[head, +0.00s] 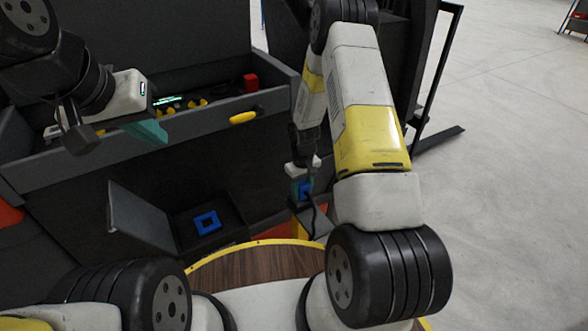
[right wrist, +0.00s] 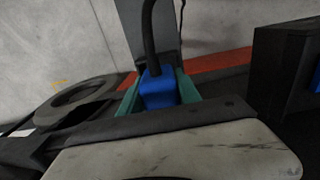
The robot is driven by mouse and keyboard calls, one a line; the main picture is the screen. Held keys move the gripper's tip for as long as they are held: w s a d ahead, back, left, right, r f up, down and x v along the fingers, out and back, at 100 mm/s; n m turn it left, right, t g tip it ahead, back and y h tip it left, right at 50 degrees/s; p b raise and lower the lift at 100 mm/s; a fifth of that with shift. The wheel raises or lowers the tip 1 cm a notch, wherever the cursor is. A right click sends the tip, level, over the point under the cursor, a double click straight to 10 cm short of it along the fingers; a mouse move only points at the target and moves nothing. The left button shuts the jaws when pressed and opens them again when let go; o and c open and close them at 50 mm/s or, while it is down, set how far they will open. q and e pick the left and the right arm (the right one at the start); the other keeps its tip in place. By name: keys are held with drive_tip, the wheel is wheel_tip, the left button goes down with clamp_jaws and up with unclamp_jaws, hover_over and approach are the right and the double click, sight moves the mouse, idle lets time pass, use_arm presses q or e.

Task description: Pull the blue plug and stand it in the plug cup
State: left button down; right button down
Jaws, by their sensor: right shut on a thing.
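The blue plug (head: 306,187) is a small blue block with a black cable. My right gripper (head: 300,188) is shut on it, low in front of the dark cabinet. In the right wrist view, the plug (right wrist: 158,88) sits between the teal fingers, the cable rising from it. I cannot tell whether its lower end is clear of what is below. A blue square frame (head: 207,223) lies in a dark open box to the left. I cannot identify the plug cup for certain. My left gripper (head: 148,132) hangs over the drawer, away from the plug; its finger gap is unclear.
An open drawer (head: 140,145) holds a red block (head: 251,82) and several yellow pieces. A raised grey flap (head: 141,220) stands beside the dark box. A round wooden top (head: 260,265) with a yellow rim is in front. A grey ring-shaped thing (right wrist: 60,101) shows at wrist-view left.

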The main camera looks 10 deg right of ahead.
drive_tip(key=shift+f, duration=0.8)
drive_tip(key=shift+c, duration=0.9)
unclamp_jaws()
drive_tip(key=shift+r, duration=5.55)
